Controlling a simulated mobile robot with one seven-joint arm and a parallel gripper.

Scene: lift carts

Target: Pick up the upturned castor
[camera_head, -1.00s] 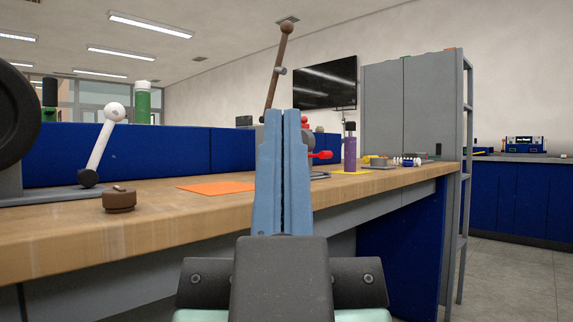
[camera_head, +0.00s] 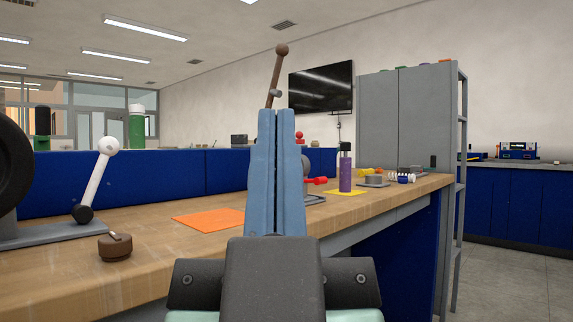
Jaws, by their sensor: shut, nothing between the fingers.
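No thing shows clearly enough to name it the upturned castor. A low brown round piece (camera_head: 115,249) with a small raised part on top sits near the bench's front edge, left of my gripper. A big black wheel (camera_head: 12,165), cut off by the left edge, stands above a grey base plate (camera_head: 55,235). A small grey block (camera_head: 374,181) lies farther back on the right. My gripper (camera_head: 275,112) points up and ahead in mid-picture, its blue fingers shut together and empty. It is apart from these things and hides part of the bench behind it.
The wooden bench (camera_head: 150,270) runs across to the right. A white lever (camera_head: 96,185) leans up by the grey plate. An orange sheet (camera_head: 207,219) lies flat. A purple bottle (camera_head: 345,174) stands behind right. A blue partition (camera_head: 140,180) backs the bench.

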